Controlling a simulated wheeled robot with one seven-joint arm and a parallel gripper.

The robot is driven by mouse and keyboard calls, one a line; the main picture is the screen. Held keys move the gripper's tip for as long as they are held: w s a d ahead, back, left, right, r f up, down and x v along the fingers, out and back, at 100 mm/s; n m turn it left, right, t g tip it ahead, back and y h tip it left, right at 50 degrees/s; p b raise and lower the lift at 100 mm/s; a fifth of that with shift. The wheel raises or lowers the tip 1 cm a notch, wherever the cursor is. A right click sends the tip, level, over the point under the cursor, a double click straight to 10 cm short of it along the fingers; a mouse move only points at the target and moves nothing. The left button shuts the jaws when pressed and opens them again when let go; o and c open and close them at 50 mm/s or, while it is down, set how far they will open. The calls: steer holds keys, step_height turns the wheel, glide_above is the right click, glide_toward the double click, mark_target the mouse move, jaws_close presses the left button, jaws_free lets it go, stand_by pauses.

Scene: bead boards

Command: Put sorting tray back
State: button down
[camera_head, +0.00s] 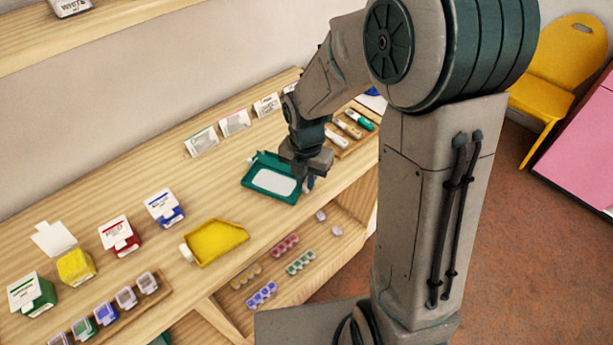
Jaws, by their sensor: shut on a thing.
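A green sorting tray (252,188) with a pale inside lies at the middle of the wooden shelf top, or just above it; I cannot tell whether it touches. My gripper (306,180) is shut on the right side of this tray, and its fingers partly hide that edge. A yellow tray (215,242) rests on the shelf top to the left and nearer the front edge, apart from the green one.
Open boxes in green, yellow, red (119,237) and blue (165,209) stand to the left. White label cards (235,122) line the back. A rack of small jars (126,298) sits front left. Bead strips (285,244) lie on the lower shelf. A yellow chair (563,62) stands right.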

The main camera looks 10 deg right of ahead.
steer(key=shift+f, duration=0.15)
steer(key=c, duration=1.4)
jaws_free()
step_height(320, 180, up, 12)
steer(key=f, duration=0.1)
steer(key=s+d+r+m+t, duration=0.1)
steer(key=s+d+m, duration=0.2)
steer(key=s+m, duration=0.4)
steer(key=s+d+r+m+t, duration=0.2)
steer(key=s+d+m, duration=0.2)
steer(key=m, duration=1.8)
steer(key=shift+s+d+r, duration=0.2)
steer(key=shift+s+r, duration=0.05)
steer(key=shift+s, duration=1.3)
